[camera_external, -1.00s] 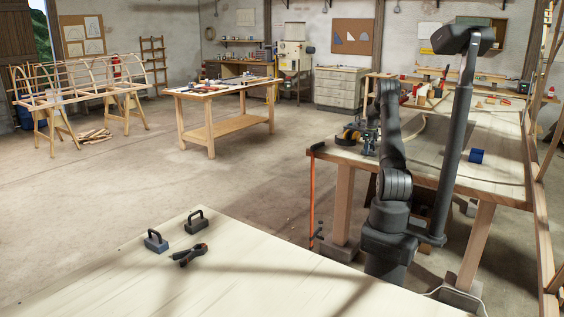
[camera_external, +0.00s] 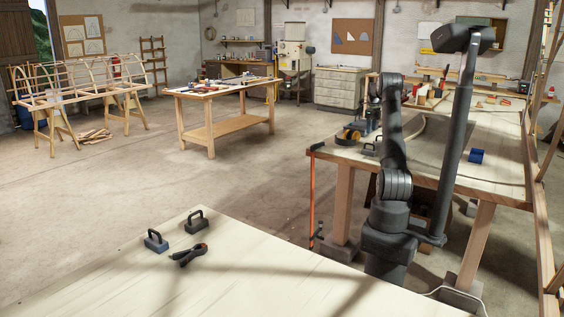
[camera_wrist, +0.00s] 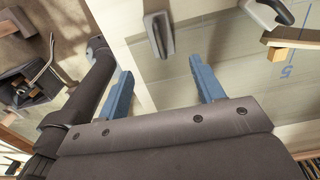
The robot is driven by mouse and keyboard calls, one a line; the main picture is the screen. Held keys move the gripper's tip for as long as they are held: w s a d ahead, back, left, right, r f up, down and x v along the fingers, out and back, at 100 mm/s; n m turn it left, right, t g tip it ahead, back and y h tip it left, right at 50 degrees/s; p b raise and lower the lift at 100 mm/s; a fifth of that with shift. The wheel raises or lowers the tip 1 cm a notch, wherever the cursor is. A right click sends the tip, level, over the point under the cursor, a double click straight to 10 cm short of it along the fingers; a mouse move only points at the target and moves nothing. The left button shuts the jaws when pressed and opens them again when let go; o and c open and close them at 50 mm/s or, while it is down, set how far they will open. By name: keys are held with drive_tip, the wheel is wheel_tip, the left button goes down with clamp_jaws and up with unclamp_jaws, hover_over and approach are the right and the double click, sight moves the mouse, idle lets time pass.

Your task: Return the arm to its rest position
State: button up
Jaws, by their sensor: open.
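My gripper (camera_wrist: 164,74) shows in the wrist view with its two blue fingers spread apart and nothing between them. It hangs above a pale work surface. A grey weight with a handle (camera_wrist: 159,34) lies beyond the fingertips, apart from them. In the outside view my arm stands at the right by the long workbench (camera_external: 455,180). My gripper is mostly hidden behind my arm there and cannot be made out clearly.
A wooden lath (camera_wrist: 292,37) and another handled weight (camera_wrist: 268,14) are at the wrist view's upper right. A blue roll (camera_external: 477,156) lies on the bench. Two handled weights (camera_external: 196,222) (camera_external: 156,241) and a black clamp (camera_external: 190,256) lie on the near table.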

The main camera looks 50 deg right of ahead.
sight(369, 150)
wheel_tip(369, 150, down, 12)
drive_tip(key=shift+f, duration=0.15)
drive_tip(key=shift+r, duration=1.95)
